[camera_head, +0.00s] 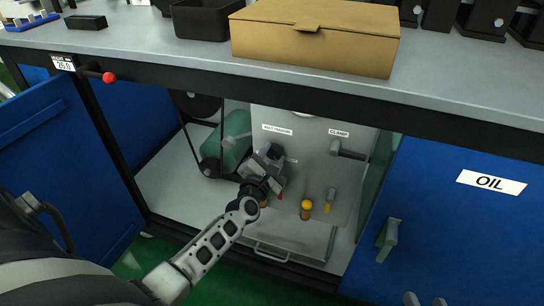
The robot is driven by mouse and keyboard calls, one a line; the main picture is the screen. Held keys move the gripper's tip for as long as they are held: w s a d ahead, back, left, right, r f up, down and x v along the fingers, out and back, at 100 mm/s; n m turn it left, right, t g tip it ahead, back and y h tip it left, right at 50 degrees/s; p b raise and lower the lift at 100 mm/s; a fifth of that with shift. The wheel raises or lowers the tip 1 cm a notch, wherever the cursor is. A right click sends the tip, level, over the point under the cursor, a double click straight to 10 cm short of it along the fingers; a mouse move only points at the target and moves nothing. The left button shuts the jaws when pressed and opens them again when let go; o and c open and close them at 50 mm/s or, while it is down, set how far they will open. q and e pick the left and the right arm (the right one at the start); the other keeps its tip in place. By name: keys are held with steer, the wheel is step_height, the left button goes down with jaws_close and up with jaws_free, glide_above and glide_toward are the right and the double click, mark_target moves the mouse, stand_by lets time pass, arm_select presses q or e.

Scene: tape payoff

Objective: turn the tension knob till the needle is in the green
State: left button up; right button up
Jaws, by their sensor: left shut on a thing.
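The grey panel (350,180) stands inside the open bay under the bench. A label that seems to read belt tension (277,130) is at its upper left. My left gripper (269,162) is just below that label, shut on the tension knob, which the fingers mostly cover. A pale rounded edge (310,113), perhaps the gauge, shows at the panel's top; the bench edge hides the rest, and I see no needle or green band. Two grey tips of my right gripper (425,300) show apart at the bottom edge, away from the panel.
A clamp handle (349,151) juts out right of the knob. Lower are an orange-capped part (306,208) and a small lever (330,198). A green roller (234,138) with a belt is left. A blue oil door (455,235) is right; the bench (180,58) overhangs.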

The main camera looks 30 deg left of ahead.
arm_select(q)
steer(key=o, duration=1)
steer(key=shift+s, duration=0.35)
steer(key=p+v, duration=0.2)
steer(key=v, duration=1.3)
steer(key=shift+s+f+p, duration=0.1)
steer(key=shift+s+p, duration=0.1)
steer(key=shift+p, duration=0.15)
arm_select(e)
steer(key=shift+w+d+f+g+h, duration=0.1)
steer(key=shift+d+f+g+h, duration=0.35)
steer(key=shift+f+g, duration=0.2)
steer(key=shift+f, duration=0.1)
